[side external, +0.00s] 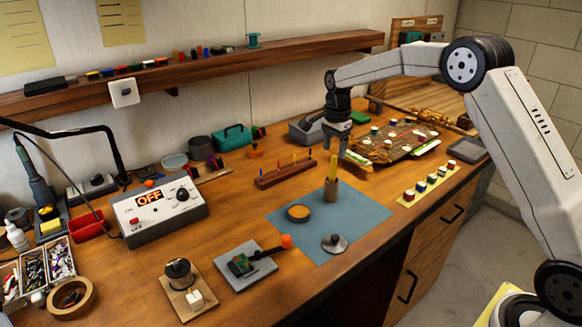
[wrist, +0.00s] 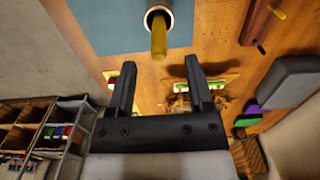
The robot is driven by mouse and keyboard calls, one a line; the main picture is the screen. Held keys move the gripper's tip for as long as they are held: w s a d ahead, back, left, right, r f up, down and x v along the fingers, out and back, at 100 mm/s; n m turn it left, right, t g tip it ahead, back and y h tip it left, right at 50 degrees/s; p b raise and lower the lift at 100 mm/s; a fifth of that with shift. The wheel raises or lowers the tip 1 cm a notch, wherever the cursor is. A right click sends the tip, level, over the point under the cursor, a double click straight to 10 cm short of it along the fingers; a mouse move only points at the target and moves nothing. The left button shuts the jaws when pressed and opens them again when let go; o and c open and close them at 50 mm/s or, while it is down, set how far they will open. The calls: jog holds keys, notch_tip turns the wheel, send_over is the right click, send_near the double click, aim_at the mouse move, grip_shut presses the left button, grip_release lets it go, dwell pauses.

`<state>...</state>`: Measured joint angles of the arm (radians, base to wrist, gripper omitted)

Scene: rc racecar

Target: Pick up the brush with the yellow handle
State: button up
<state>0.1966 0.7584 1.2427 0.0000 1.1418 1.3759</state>
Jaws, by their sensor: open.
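The brush's yellow handle (side external: 333,166) stands up out of a brown cup (side external: 331,191) on the blue mat (side external: 370,214). The cup hides the lower end of the brush. In the wrist view the yellow handle (wrist: 158,40) shows in the round cup mouth, just beyond my fingertips and roughly centred between them. My gripper (side external: 336,150) is open and empty, pointing down, behind and above the cup in the side view. Its two fingers (wrist: 159,70) are apart in the wrist view, and nothing is between them.
A wooden rack with upright coloured tools (side external: 286,170) stands left of the cup. A cluttered car chassis (side external: 395,143) lies to the right, near my gripper. A round brown tin (side external: 298,212) and a grey knobbed disc (side external: 334,243) sit on the mat. The mat's right part is clear.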

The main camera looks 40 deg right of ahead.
aim_at(333, 167)
jog(key=shift+f, duration=0.65)
jog(key=shift+f, duration=0.15)
jog(key=shift+f, duration=2.45)
grip_shut()
